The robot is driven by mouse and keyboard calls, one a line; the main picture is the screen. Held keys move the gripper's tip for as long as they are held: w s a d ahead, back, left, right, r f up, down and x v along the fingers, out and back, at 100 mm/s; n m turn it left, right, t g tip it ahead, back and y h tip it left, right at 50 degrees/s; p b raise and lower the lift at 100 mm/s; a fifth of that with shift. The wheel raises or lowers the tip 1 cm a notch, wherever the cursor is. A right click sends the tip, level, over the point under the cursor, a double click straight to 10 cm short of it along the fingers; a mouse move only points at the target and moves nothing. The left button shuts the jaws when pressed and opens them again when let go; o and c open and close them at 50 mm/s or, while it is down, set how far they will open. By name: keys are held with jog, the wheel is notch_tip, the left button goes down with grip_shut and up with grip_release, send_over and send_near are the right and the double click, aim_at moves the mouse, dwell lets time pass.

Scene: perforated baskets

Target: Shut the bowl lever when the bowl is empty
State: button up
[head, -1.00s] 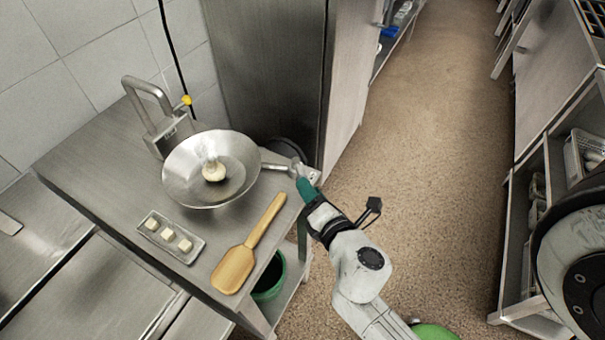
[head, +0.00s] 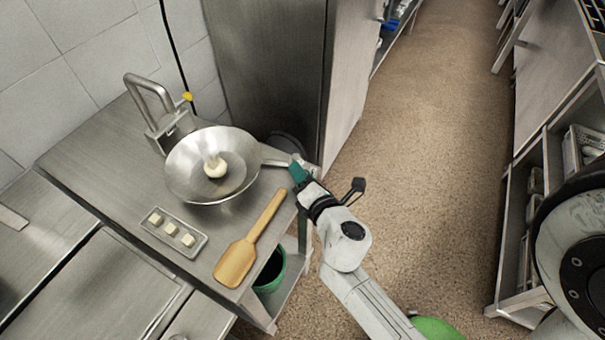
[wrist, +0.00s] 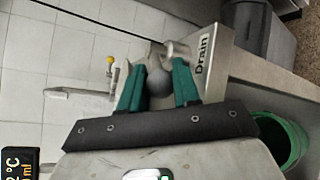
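A wide metal bowl (head: 185,185) sits on the steel table. A pale, rounded lump (head: 215,167) shows at its middle, so the bowl does not look empty. A grey metal arm (head: 273,156) runs from the bowl's right side toward my gripper (head: 298,170), which is at the table's right edge. In the wrist view, my gripper's green fingers (wrist: 160,75) stand apart on either side of a grey rounded knob (wrist: 158,82). I cannot tell whether they press on it. A box-shaped part labelled "Drain" (wrist: 203,65) is just right of the fingers.
A tray with pale cubes (head: 198,247) and a wooden paddle (head: 235,262) lie in front of the bowl. A fixture with a yellow knob (head: 187,96) stands behind it. A green bucket (head: 271,275) is under the table. The floor (head: 430,120) to the right is clear.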

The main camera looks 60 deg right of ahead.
jog(key=shift+c, duration=1.2)
jog(key=shift+w+a+f+m+h+b, duration=0.2)
jog(key=shift+m+h+b, duration=0.1)
jog(key=shift+b, duration=0.45)
jog(key=shift+w+a+m+g+h+b, duration=0.2)
jog(key=shift+w+m+g+h+b, duration=0.1)
jog(key=shift+m+g+h+b, duration=0.6)
jog(key=shift+w+a+r+m+g+h, duration=0.1)
jog(key=shift+w+m+g+h, duration=0.1)
jog(key=shift+m+g+h, duration=0.4)
jog(key=shift+w+a+r+m+g+h, duration=0.15)
jog(key=shift+m+g+h, duration=0.15)
jog(key=shift+m+g, duration=0.35)
jog(key=o, duration=0.7)
jog(key=shift+o, duration=0.2)
jog(key=b+v, duration=0.1)
jog(key=v, duration=0.9)
jog(key=shift+s+a+r+b, duration=0.15)
jog(key=shift+a+b, duration=0.15)
jog(key=shift+a, duration=0.05)
